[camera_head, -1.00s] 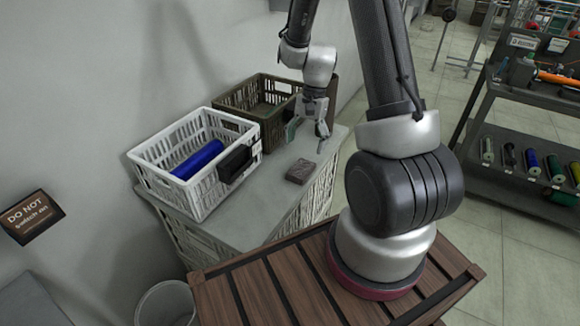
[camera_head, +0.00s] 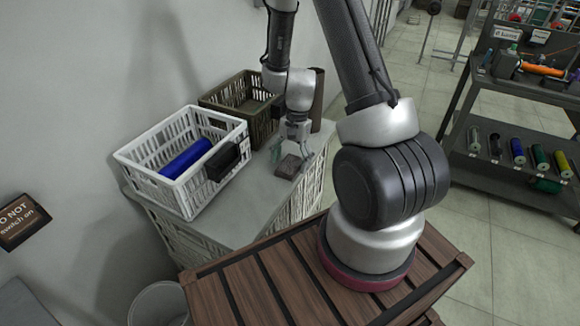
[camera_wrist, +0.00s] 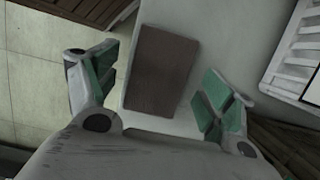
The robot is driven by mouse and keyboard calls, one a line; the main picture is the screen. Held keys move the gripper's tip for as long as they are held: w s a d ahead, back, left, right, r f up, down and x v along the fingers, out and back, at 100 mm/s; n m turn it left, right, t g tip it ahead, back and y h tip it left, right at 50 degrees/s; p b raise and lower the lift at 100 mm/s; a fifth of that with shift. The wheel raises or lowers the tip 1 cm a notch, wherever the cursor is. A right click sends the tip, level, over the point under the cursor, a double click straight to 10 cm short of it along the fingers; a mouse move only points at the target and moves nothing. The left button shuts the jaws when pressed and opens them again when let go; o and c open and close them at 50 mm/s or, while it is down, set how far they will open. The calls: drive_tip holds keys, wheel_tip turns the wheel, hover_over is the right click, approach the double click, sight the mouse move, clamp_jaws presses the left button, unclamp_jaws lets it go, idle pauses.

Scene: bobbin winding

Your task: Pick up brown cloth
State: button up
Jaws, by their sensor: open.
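The brown cloth (camera_head: 289,166) is a small, folded, roughly rectangular piece lying flat on the grey cabinet top (camera_head: 238,212). In the wrist view the cloth (camera_wrist: 162,70) lies between the two green-padded fingers, nearer the left finger. My gripper (camera_head: 292,153) is just above the cloth, pointing down, open and empty. It also shows in the wrist view (camera_wrist: 160,92) with its fingers wide apart. I cannot tell the exact height of the fingertips above the top.
A white crate (camera_head: 190,207) holding a blue roll (camera_head: 186,158) stands left of the cloth. A dark brown crate (camera_head: 236,86) stands behind, close to my gripper. A shelf with coloured spools (camera_head: 517,152) is at the right. The cabinet top in front of the cloth is clear.

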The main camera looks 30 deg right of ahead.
sight(290, 163)
drive_tip(key=c, duration=1)
drive_tip(key=shift+c, duration=0.2)
wheel_tip(290, 163, up, 10)
